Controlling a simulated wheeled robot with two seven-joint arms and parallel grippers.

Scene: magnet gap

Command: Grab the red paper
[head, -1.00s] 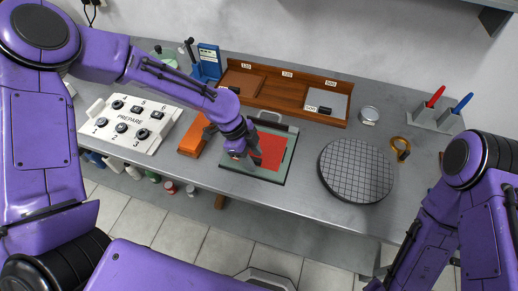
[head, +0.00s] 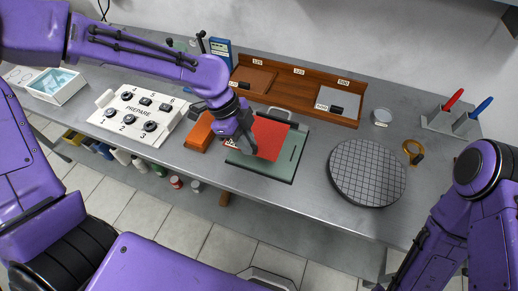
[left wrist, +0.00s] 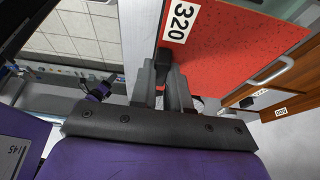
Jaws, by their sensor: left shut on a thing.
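The red paper (head: 271,135) is a flat sheet above the left part of a green board with a dark edge (head: 290,160). My left gripper (head: 243,150) is shut on the paper's near left edge. In the left wrist view the red paper (left wrist: 245,35) spreads out beyond the fingers, with a white label reading 320 near its edge. The left fingers (left wrist: 165,75) pinch that edge beside the label. The sheet looks raised off the board, but the gap is hard to judge. My right arm shows at the right, with its gripper out of the picture.
An orange block (head: 200,132) lies just left of the board. A brown wooden tray (head: 295,92) with numbered compartments stands behind. A round gridded dark plate (head: 367,172) sits to the right.

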